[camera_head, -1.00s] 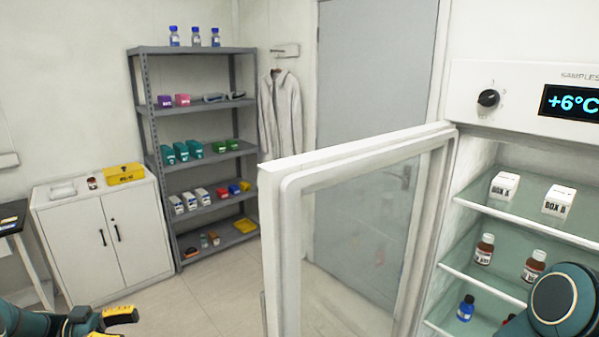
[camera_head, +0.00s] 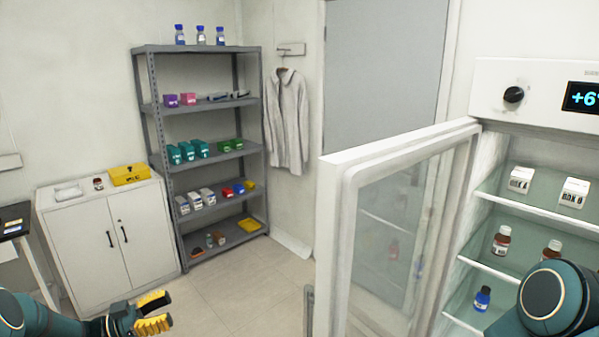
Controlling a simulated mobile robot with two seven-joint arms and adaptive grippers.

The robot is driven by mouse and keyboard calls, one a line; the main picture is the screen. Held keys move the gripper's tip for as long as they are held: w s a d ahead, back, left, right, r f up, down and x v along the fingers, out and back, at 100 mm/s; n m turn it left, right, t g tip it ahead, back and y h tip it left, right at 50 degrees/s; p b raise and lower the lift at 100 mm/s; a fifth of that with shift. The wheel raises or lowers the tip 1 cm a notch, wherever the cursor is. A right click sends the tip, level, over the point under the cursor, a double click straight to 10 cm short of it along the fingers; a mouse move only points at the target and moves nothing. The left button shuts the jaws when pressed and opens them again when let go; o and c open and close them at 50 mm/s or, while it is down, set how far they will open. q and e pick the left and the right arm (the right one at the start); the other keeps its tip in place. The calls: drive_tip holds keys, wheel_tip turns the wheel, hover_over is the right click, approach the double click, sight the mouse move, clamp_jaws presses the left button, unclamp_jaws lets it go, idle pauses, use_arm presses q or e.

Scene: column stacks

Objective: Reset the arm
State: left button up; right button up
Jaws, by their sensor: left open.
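My left gripper (camera_head: 158,312) is at the bottom left, with dark teal links and yellow finger pads. Its fingers are apart and nothing is between them. It is in front of the white cabinet, over the floor. My right arm (camera_head: 548,298) comes in at the bottom right in front of the open fridge's shelves. Its gripper is out of the picture.
The fridge door (camera_head: 345,230) stands open in the middle. Box A (camera_head: 521,180), Box B (camera_head: 573,192) and bottles stand on the fridge shelves. A grey rack (camera_head: 160,140) and a white cabinet (camera_head: 85,245) stand at the left. The floor (camera_head: 250,285) between is clear.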

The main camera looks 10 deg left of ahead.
use_arm(q)
drive_tip(key=w+d+f+n+t+y, duration=0.5)
drive_tip(key=w+d+n, duration=0.1)
drive_tip(key=d+n, duration=0.15)
drive_tip(key=s+d+f+n+g+y+b, duration=0.2)
drive_tip(key=d+f+n+y, duration=0.25)
drive_tip(key=d+f, duration=0.4)
drive_tip(key=s+d+f+g+y, duration=0.1)
drive_tip(key=s+d+f+g, duration=0.2)
drive_tip(key=s, duration=0.4)
drive_tip(key=s+d+f+n+g+y, duration=0.1)
drive_tip(key=s+d+f+g, duration=0.3)
drive_tip(key=s, duration=0.4)
drive_tip(key=s+d+f+g+y, duration=0.1)
drive_tip(key=s+d+f+g, duration=0.3)
drive_tip(key=s, duration=0.4)
drive_tip(key=shift+s+d+f+n+b, duration=0.15)
drive_tip(key=shift+f+n+b, duration=0.1)
drive_tip(key=shift+n+b, duration=0.15)
drive_tip(key=shift+c, duration=0.2)
drive_tip(key=shift+c, duration=0.3)
drive_tip(key=shift+s, duration=0.1)
